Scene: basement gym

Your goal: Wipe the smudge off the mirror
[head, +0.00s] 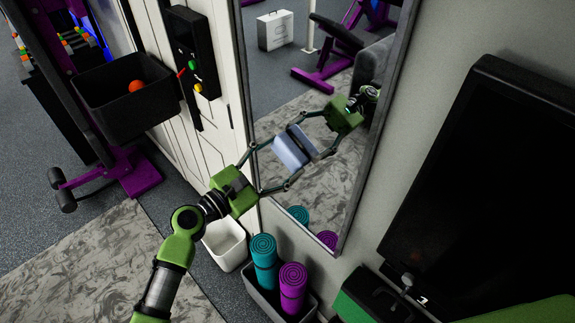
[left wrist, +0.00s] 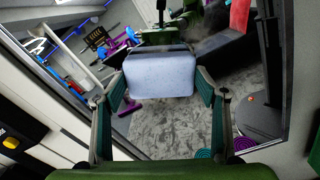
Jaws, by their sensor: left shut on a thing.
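My left gripper (head: 283,162) reaches up from the lower left to the tall framed mirror (head: 292,90). It is shut on a light blue block-like wiper (head: 291,152), which is at or very near the glass. I cannot tell whether it touches. In the left wrist view the wiper (left wrist: 160,82) sits between the two fingers, in front of the mirror (left wrist: 165,135). The mirror also reflects my green gripper and the wiper's dark back. I cannot clearly make out a smudge; the wiper and reflections cover part of the glass.
Below the mirror stand a white bin (head: 225,243) and a dark box (head: 262,297) with a teal rolled mat (head: 263,262) and a purple rolled mat (head: 292,288). A black screen (head: 490,190) is on the right wall. A black bin (head: 125,100) hangs at left.

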